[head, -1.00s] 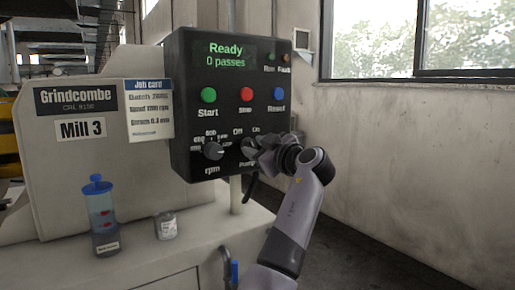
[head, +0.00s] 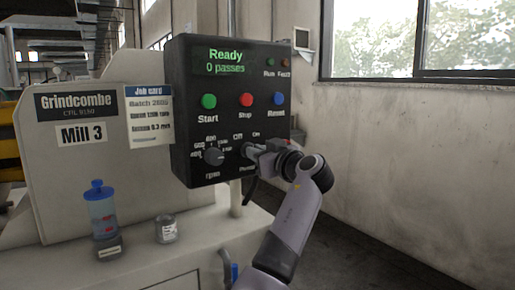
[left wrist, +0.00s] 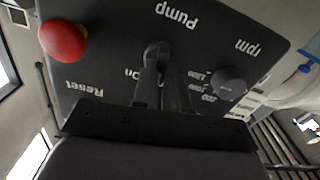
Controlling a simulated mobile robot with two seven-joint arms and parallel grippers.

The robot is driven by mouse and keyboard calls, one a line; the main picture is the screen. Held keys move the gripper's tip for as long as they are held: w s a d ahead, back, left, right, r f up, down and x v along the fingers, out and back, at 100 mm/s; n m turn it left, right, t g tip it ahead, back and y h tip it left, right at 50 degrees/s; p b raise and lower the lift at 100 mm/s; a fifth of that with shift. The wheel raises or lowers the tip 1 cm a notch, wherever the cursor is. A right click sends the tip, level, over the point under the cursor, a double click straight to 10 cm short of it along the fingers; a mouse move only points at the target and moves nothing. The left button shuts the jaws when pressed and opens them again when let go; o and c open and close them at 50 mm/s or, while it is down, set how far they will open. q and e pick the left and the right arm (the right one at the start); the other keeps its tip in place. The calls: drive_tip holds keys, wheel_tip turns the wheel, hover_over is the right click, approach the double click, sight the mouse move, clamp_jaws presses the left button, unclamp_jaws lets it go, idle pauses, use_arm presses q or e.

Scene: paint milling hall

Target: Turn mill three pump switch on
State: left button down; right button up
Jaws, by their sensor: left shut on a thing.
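The Mill 3 control box (head: 215,110) is black and faces me, with a screen reading "Ready, 0 passes". Its pump switch (head: 247,150) is a dark knob at the lower right, under "Off" and "On" marks. My left gripper (head: 257,150) is shut on this knob. In the left wrist view the picture is turned over; the fingers (left wrist: 161,80) close on the pump knob (left wrist: 157,52) below the "Pump" label. The fingers cover part of the markings, and I cannot tell which mark the knob points to. My right gripper is not in view.
The rpm knob (head: 213,156) sits close left of the pump switch. A red mushroom button (left wrist: 63,40) stands out beside it in the left wrist view. Green, red and blue buttons are above. A blue-capped container (head: 101,208) and a small tin (head: 166,229) stand on the ledge.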

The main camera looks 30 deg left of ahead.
use_arm(q)
drive_tip(key=m+p, duration=0.4)
drive_tip(key=m, duration=0.3)
drive_tip(key=shift+w, duration=0.1)
drive_tip(key=shift+m, duration=0.4)
idle(0.3)
drive_tip(key=c, duration=1.2)
unclamp_jaws()
drive_tip(key=shift+d, duration=0.1)
drive_tip(key=shift+o, duration=0.2)
drive_tip(key=shift+d, duration=0.1)
